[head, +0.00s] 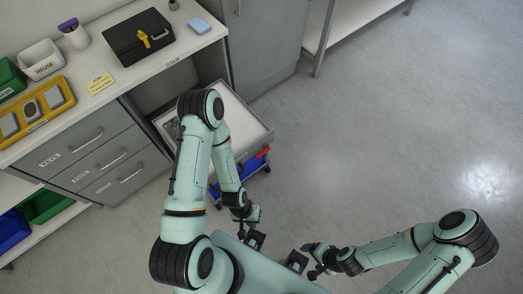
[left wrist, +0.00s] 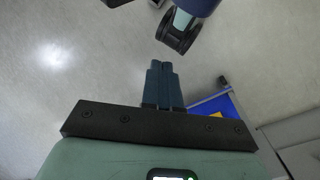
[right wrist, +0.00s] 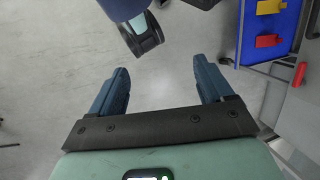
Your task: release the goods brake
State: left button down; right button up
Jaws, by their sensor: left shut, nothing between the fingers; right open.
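No part in view can be clearly told as the goods brake. A blue cart-like unit (head: 245,178) with a red part (head: 262,154) stands on the floor, partly hidden by my left arm and an open drawer. In the right wrist view it shows as a blue panel (right wrist: 268,40) with a yellow block (right wrist: 269,7), a red block (right wrist: 267,41) and a red cylinder (right wrist: 299,74) beside it. My left gripper (left wrist: 164,66) is shut and empty, with a blue corner (left wrist: 215,108) of the unit to its right. My right gripper (right wrist: 160,68) is open and empty, left of the panel.
The worktop (head: 130,78) holds a black case (head: 138,38), a yellow tray (head: 36,112), a white bin (head: 42,62) and a blue block (head: 199,26). Open floor (head: 380,130) lies to the right.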

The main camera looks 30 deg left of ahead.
pick_arm(q)
jog(key=w+a+f+n+y+b, duration=0.1)
jog(key=w+a+f+n+b, duration=0.1)
jog(key=w+a+f+b, duration=0.4)
pick_arm(e)
jog(key=shift+o, duration=1.1)
jog(key=f+p, duration=0.1)
jog(key=f, duration=0.1)
jog(key=f+p, duration=0.1)
jog(key=f, duration=0.1)
jog(key=shift+s+f, duration=0.1)
jog(key=shift+s, duration=0.3)
pick_arm(q)
notch_tip(320, 180, up, 11)
jog(key=n+t+y+b, duration=0.1)
jog(key=n+y+b, duration=0.2)
jog(key=n+b, duration=0.55)
send_over(261, 154)
jog(key=b, duration=0.1)
jog(key=m, duration=0.1)
jog(key=shift+r, duration=0.1)
pick_arm(e)
notch_tip(261, 154, down, 9)
jog(key=w+t, duration=0.1)
jog(key=shift+w+d, duration=0.15)
jog(key=shift+d, duration=0.05)
